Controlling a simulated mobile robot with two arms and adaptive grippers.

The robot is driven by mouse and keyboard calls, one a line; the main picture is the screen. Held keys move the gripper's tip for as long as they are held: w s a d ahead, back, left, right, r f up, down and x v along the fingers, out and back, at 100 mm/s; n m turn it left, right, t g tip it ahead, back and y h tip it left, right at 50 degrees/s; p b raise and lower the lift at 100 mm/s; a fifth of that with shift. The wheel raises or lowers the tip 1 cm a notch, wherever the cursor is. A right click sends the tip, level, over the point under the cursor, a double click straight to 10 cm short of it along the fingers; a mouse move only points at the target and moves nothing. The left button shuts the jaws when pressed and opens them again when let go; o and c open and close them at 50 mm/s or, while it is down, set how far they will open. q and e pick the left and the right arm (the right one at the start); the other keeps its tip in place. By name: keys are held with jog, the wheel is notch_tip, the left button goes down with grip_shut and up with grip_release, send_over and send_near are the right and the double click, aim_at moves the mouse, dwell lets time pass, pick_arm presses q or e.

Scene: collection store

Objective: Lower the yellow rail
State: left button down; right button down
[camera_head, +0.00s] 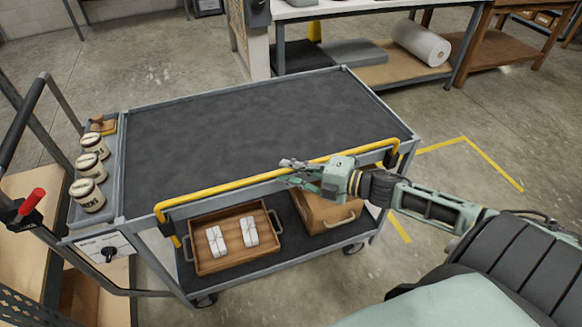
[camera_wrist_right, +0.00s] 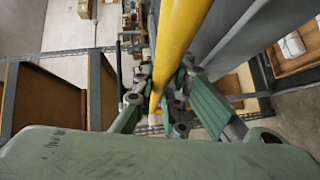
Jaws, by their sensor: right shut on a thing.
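The yellow rail (camera_head: 225,186) runs along the near long side of the cart (camera_head: 270,110), at about the height of its dark top. Its ends bend down at the cart's left and right front corners. My right gripper (camera_head: 296,172) comes in from the right and is at the rail, right of its middle. In the right wrist view the rail (camera_wrist_right: 180,40) passes between the fingers of the gripper (camera_wrist_right: 165,97), which are closed around it. The exact contact is partly hidden by the fingers. My left gripper is not in view.
The cart's top is bare. A wooden tray (camera_head: 268,226) with white bundles and a wooden box (camera_head: 330,207) stand on its lower shelf. Several jars (camera_head: 90,167) sit at the left end, near a red-handled lever (camera_head: 32,202). A workbench (camera_head: 330,12) stands behind.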

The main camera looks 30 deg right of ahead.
jog(key=c, duration=1.8)
grip_release()
jog(key=shift+r, duration=0.15)
jog(key=shift+o, duration=0.2)
jog(key=v, duration=1.2)
jog(key=shift+d, duration=0.15)
jog(key=s+d+f+m+h, duration=0.2)
jog(key=d+f+m+h, duration=0.15)
jog(key=f, duration=0.35)
jog(key=s+d+f+m+g+h, duration=0.1)
jog(key=s+d+f+m+h, duration=0.2)
jog(key=f, duration=0.4)
jog(key=d+f+m+h, duration=0.2)
jog(key=d+f+m, duration=0.2)
jog(key=f, duration=0.3)
jog(key=s+f+m+g+h, duration=0.1)
jog(key=s+f+m+g, duration=0.4)
jog(key=f, duration=0.6)
jog(key=s+a+f+m+g, duration=0.2)
jog(key=s+a+f, duration=0.8)
jog(key=s+f, duration=0.3)
jog(key=s+a+f+m+g, duration=0.1)
jog(key=s+a+f, duration=0.3)
jog(key=a, duration=0.4)
jog(key=s+a+f+m+g, duration=0.2)
jog(key=s+a+f+g, duration=0.2)
jog(key=s+a, duration=0.3)
jog(key=shift+a+f+y, duration=0.4)
jog(key=shift+a+y, duration=0.05)
jog(key=shift+a, duration=0.15)
